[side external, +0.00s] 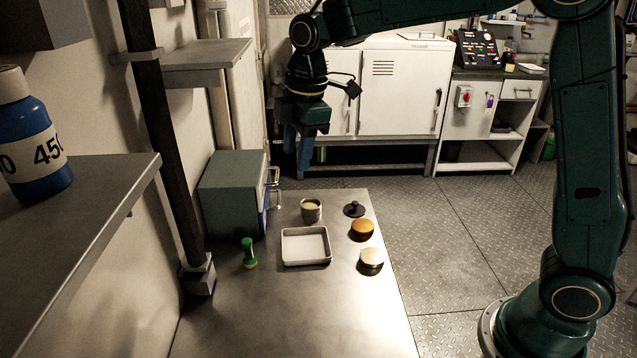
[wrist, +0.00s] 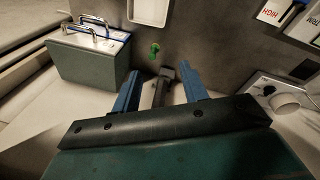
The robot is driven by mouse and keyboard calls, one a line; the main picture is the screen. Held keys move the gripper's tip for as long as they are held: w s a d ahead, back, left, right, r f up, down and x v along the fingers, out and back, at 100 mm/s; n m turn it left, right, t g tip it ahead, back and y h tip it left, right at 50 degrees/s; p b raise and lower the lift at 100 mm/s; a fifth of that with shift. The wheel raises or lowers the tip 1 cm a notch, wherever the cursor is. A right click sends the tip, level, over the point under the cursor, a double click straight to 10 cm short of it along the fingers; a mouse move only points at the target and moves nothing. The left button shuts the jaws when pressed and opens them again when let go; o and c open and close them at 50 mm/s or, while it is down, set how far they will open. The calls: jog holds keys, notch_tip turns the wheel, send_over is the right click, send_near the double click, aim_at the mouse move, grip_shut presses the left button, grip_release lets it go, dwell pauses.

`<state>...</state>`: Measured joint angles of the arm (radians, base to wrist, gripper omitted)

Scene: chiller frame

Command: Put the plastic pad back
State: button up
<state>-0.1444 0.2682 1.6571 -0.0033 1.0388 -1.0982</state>
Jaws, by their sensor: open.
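No item is clearly recognisable as the plastic pad. Candidates in the side view are two small round pieces at the table's right edge, one orange-topped (side external: 362,228) and one pale-topped (side external: 371,258), and a flat black round piece with a knob (side external: 354,209). A shallow white tray (side external: 305,261) lies left of them and looks empty; part of it shows in the wrist view (wrist: 148,14). My gripper (side external: 298,162) is open and hangs well above the table's far end, apart from these items. In the wrist view, the space between its blue fingers (wrist: 160,75) holds nothing.
A grey-green box with metal handles (side external: 232,190) stands at the table's back left. A small open can (side external: 311,211) and a green bottle (side external: 249,252) stand near the tray. A dark post (side external: 160,130) and shelf (side external: 90,215) border the left. The front tabletop is clear.

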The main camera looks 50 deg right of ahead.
jog(key=s+d+r+m+t, duration=0.1)
jog(key=s+d+m, duration=0.2)
jog(key=s+m, duration=0.4)
jog(key=s+d+m+t, duration=0.2)
jog(key=s+m, duration=0.5)
jog(key=s, duration=1.4)
jog(key=shift+d+r+t, duration=0.3)
jog(key=shift+d+r, duration=0.05)
jog(key=shift+d, duration=0.5)
